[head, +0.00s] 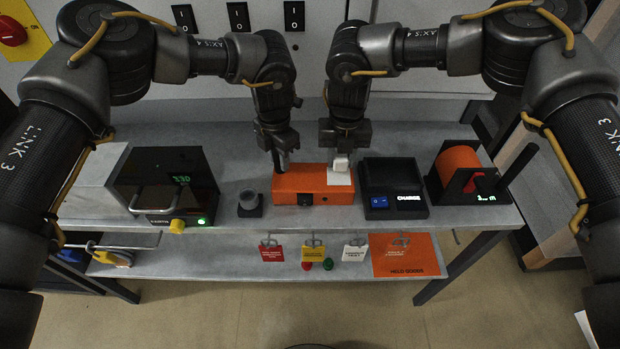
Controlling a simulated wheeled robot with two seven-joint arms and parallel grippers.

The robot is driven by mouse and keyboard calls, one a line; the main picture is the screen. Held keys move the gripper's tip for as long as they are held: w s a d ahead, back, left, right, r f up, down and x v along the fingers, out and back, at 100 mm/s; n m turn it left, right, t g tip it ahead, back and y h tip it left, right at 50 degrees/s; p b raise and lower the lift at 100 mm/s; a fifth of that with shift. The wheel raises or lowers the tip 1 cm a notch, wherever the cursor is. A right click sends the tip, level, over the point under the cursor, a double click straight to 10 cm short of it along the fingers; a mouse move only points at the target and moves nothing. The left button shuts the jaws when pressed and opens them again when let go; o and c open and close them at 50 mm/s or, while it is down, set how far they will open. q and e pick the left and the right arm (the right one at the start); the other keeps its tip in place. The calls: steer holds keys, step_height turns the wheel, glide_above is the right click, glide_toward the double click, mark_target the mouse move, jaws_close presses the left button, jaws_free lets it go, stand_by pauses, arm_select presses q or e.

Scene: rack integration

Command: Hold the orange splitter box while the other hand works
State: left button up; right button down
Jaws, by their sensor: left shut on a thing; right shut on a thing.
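The orange splitter box (313,186) sits on the grey bench top, in the middle of the head view. It has a dark round port on its front face. My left gripper (281,165) points down at the box's left end and is shut on it. My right gripper (341,152) is above the box's right end, shut on a small white piece (341,177). This white piece is at the right end of the box top; I cannot tell whether it is fixed to the box. The fingertips are small and partly hidden.
Left of the box stand a small dark cup (250,203) and a black unit with a green display (170,170). Right of it are a black charger tray (393,187) and an orange spool (458,166). Coloured tags (313,252) hang below the bench front. Free bench space around the box is narrow.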

steer(key=shift+r, duration=1.45)
steer(key=shift+s, duration=0.1)
steer(key=s+a+f, duration=0.2)
steer(key=s, duration=0.6)
glide_above(331, 218)
step_height(331, 218, down, 6)
steer(key=shift+r, duration=0.1)
steer(key=shift+f, duration=0.85)
steer(key=shift+f, duration=1.4)
steer(key=c, duration=0.9)
jaws_free()
